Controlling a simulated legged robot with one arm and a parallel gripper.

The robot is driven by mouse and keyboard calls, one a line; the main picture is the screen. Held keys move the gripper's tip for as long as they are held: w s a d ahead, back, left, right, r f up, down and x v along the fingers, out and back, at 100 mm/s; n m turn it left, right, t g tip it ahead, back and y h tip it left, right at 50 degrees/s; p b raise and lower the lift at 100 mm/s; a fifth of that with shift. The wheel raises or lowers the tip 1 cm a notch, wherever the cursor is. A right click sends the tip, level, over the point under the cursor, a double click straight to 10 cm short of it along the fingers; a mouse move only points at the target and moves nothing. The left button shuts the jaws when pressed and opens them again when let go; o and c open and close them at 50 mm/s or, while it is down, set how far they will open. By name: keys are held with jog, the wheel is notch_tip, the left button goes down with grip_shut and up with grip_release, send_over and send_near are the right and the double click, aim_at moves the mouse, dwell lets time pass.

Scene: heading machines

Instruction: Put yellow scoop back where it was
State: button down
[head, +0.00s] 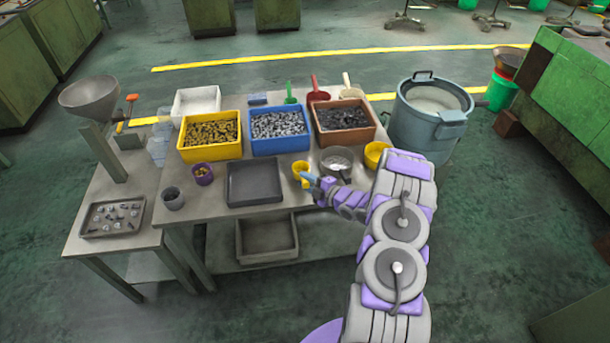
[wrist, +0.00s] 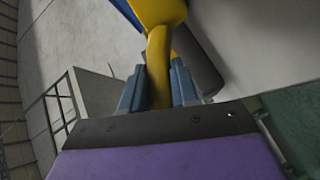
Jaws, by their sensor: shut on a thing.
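The yellow scoop (head: 301,168) is in my gripper (head: 312,183) over the front of the table, just right of the empty dark grey tray. In the wrist view the blue fingers (wrist: 158,90) are shut on the scoop's handle (wrist: 158,60), with its bowl (wrist: 160,10) cut off at the top edge. Whether the scoop touches the table is not clear. A green scoop (head: 290,94), a red scoop (head: 317,92) and a cream scoop (head: 350,90) stand behind the bins.
A yellow bin (head: 212,157), blue bin (head: 280,146) and red-brown bin (head: 345,139) hold small parts. The dark tray (head: 255,200) is left of my gripper; a grey bowl (head: 337,161) and yellow bowl (head: 376,155) are right. A large pot (head: 425,132) stands at the table's right.

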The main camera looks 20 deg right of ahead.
jog(key=w, duration=0.1)
jog(key=w+d, duration=0.1)
jog(key=w, duration=0.1)
jog(key=shift+w, duration=0.15)
jog(key=shift+f+b, duration=0.25)
jog(key=shift+b, duration=0.15)
jog(key=c, duration=0.8)
grip_release()
jog(key=shift+c, duration=0.2)
